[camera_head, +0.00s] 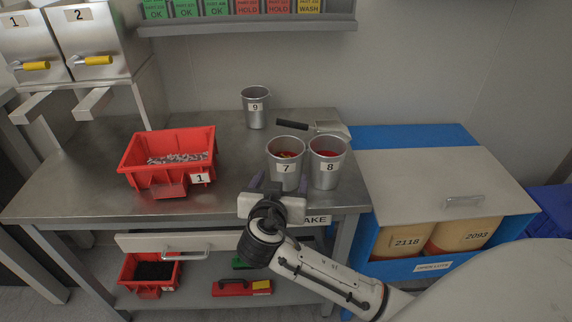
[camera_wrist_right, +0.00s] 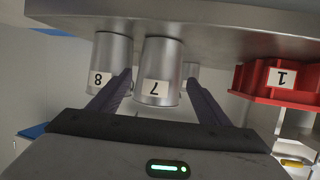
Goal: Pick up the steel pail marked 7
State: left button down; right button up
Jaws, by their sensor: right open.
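The steel pail marked 7 (camera_head: 285,179) stands upright near the front edge of the steel table, with red contents inside. In the right wrist view, which is upside down, pail 7 (camera_wrist_right: 160,65) appears between the fingers. My right gripper (camera_head: 279,184) is open at the table's front edge, with its fingers pointing toward pail 7. In the wrist view the right gripper's fingers (camera_wrist_right: 158,78) lie to either side of the pail; I cannot tell whether they touch it. My left gripper is not in view.
Pail 8 (camera_head: 327,174), also with red contents, stands close on the right of pail 7. A scoop (camera_head: 328,130) lies behind them. Pail 9 (camera_head: 255,112) stands further back. A red bin marked 1 (camera_head: 150,178) sits to the left. Bare tabletop (camera_head: 225,155) lies between bin and pails.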

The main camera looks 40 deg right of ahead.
aim_at(284, 174)
jog(key=x, duration=0.2)
jog(key=shift+w+d+f, duration=0.1)
jog(key=shift+w+d, duration=0.1)
jog(key=shift+d, duration=0.1)
jog(key=shift+w+d+f, duration=0.25)
jog(key=shift+w+d, duration=0.1)
jog(key=shift+w, duration=0.05)
jog(key=p+x, duration=0.1)
jog(key=x, duration=0.3)
jog(key=shift+w+d+f, duration=0.15)
jog(key=shift+w+f, duration=0.15)
jog(key=shift+c, duration=0.9)
jog(key=c, duration=1.1)
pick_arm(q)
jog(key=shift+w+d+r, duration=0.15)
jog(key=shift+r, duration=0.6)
pick_arm(e)
jog(key=shift+r, duration=0.1)
jog(key=shift+c, duration=0.3)
jog(key=shift+w+r, duration=0.1)
